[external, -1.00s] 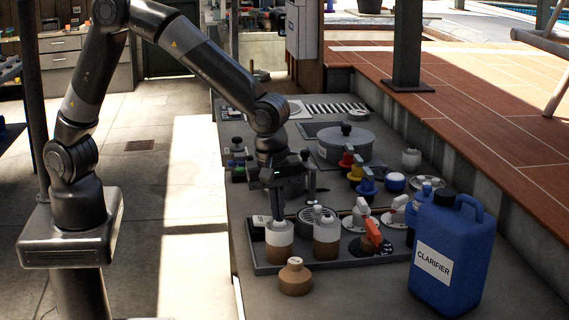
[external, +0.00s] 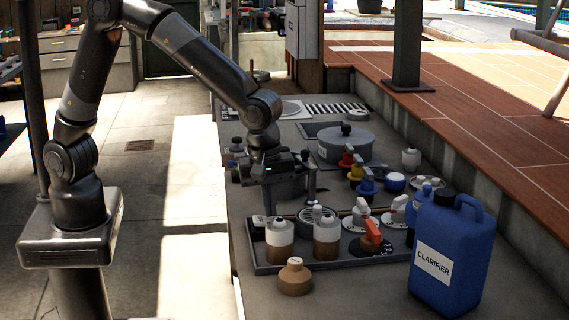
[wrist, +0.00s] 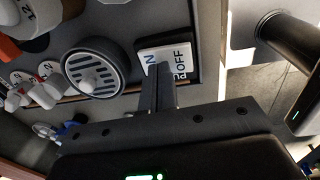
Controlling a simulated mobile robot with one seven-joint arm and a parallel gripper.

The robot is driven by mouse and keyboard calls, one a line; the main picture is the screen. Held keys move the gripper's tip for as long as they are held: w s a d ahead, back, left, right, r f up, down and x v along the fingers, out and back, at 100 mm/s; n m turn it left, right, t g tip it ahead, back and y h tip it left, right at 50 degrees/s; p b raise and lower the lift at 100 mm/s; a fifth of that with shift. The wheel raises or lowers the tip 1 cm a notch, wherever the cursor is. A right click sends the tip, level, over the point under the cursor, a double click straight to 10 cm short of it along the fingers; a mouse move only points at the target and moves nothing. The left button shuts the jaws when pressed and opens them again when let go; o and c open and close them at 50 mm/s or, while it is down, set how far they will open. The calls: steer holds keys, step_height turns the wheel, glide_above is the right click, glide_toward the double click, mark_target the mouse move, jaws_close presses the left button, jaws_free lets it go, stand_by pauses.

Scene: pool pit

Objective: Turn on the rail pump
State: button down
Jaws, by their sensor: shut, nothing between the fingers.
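A white switch plate (wrist: 182,60) marked ON and OFF shows in the wrist view, partly behind my fingers. In the external view the switch (external: 259,221) is at the left end of the dark tray, mostly shaded. My gripper (wrist: 154,72) is shut and empty, its fingertips overlapping the ON side of the plate in the wrist view. I cannot tell whether they touch it. In the external view my gripper (external: 268,212) points down over the tray's left end. Which way the switch is set is not clear, and no pump name is readable.
A small brown bottle (external: 295,277) and a blue CLARIFIER jug (external: 452,255) stand in front and right.

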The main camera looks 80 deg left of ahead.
step_height(320, 180, up, 14)
steer(key=w, duration=0.1)
steer(key=shift+w+f, duration=0.2)
steer(key=shift+w, duration=0.2)
stand_by(0.3)
steer(key=s+a+r+m+t, duration=0.1)
steer(key=s+a+r+m, duration=0.25)
steer(key=s+a, duration=0.35)
steer(key=s+a+r+m+t, duration=0.1)
steer(key=s+a+r+m, duration=0.3)
steer(key=a, duration=0.5)
steer(key=s+a+f+m+t, duration=0.1)
steer(key=s+a+f+m, duration=0.1)
steer(key=s+a+m, duration=0.2)
steer(key=s+a+f+m+t, duration=0.1)
steer(key=s+a+f+m, duration=0.2)
steer(key=s, duration=0.7)
steer(key=a+m, duration=0.2)
steer(key=m, duration=0.1)
steer(key=shift+s+t, duration=0.3)
steer(key=shift+s, duration=0.1)
steer(key=c, duration=2.2)
jaws_free()
steer(key=shift+a+m, duration=0.1)
steer(key=shift+m, duration=0.15)
